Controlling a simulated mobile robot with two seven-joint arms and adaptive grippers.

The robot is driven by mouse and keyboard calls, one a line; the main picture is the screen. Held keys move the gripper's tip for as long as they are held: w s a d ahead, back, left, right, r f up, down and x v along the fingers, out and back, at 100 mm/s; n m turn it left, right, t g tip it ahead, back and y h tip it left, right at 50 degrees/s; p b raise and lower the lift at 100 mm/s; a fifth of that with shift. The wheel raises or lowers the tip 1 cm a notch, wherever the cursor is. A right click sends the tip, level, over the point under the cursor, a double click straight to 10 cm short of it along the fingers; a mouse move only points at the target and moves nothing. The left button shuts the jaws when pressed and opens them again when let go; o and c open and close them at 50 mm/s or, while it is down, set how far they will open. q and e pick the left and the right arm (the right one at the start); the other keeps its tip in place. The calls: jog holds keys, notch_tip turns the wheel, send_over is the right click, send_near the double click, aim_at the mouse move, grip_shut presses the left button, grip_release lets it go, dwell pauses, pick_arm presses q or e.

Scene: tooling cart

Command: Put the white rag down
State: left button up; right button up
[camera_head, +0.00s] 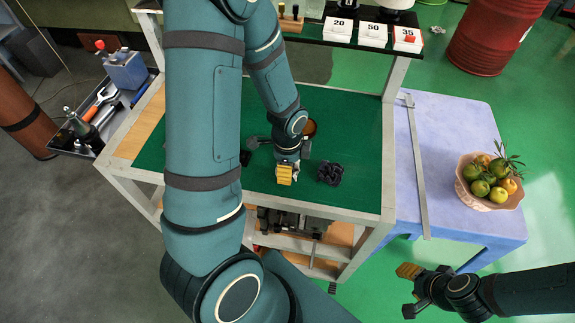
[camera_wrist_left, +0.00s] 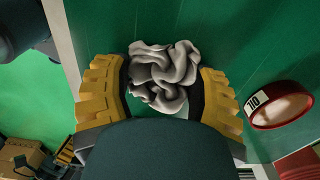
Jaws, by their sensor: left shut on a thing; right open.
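The white rag (camera_wrist_left: 165,75) is a crumpled, greyish-white bundle between the yellow fingers of my left gripper (camera_wrist_left: 163,82) in the left wrist view. My left gripper (camera_head: 286,178) is shut on it. In the head view this gripper is low over the green top (camera_head: 355,110) of the cart, left of a crumpled dark rag (camera_head: 330,173). There the white rag is mostly hidden by the gripper. I cannot tell whether it touches the green top. My right gripper (camera_head: 408,291) is open and empty, off the cart near the blue table's front edge.
A red oil dish (camera_wrist_left: 280,105) stands right of the rag in the wrist view. A blue table (camera_head: 455,125) adjoins the cart and holds a fruit bowl (camera_head: 490,200). Numbered boxes (camera_head: 372,35) stand on the back shelf. The right part of the green top is clear.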

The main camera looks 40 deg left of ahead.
pick_arm(q)
jog(key=o, duration=1.3)
jog(key=shift+c, duration=0.2)
jog(key=shift+r, duration=0.1)
